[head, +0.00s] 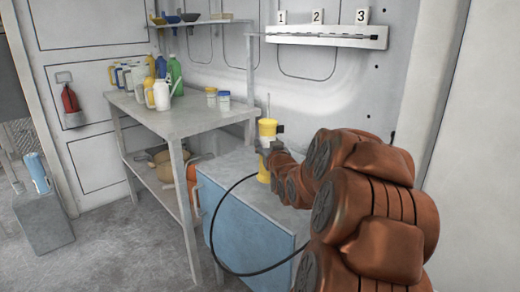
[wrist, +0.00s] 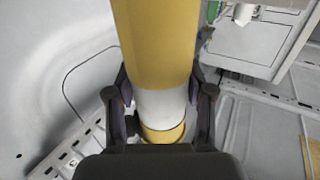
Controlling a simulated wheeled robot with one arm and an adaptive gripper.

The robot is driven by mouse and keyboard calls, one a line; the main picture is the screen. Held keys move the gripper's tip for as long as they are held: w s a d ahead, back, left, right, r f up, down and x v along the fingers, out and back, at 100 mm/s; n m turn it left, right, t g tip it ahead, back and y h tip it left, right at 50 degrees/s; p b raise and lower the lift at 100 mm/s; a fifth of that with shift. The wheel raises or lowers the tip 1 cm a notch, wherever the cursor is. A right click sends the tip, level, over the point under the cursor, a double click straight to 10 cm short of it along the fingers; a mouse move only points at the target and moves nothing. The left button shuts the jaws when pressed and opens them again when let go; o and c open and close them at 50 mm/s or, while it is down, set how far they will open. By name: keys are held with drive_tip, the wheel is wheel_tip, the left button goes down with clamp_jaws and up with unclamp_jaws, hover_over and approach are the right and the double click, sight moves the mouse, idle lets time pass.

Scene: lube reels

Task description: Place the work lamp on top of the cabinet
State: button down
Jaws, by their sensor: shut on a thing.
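The work lamp (head: 267,128) is an upright yellow cylinder with a white band in the head view. My gripper (head: 268,149) is shut around its middle. The lamp (wrist: 156,45) fills the middle of the wrist view, with the fingers of my gripper (wrist: 160,108) on both sides of its white band. The cabinet (head: 235,226) has blue doors and a grey top. The lamp's lower end appears over the cabinet top's back part; I cannot tell whether it touches. My arm hides the right part of the cabinet.
A grey workbench (head: 180,118) left of the cabinet holds several bottles and jars. A black cable (head: 213,222) loops in front of the cabinet doors. A numbered wall rack (head: 325,36) is behind. The visible cabinet top left of the lamp is clear.

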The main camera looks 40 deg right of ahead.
sight(262, 140)
drive_tip(key=w+d+f, duration=0.3)
drive_tip(key=w+f, duration=0.1)
drive_tip(key=w, duration=0.2)
drive_tip(key=shift+w+b, duration=0.35)
drive_tip(key=shift+b, duration=0.05)
drive_tip(key=shift+d+f, duration=0.1)
drive_tip(key=shift+c, duration=2.1)
unclamp_jaws()
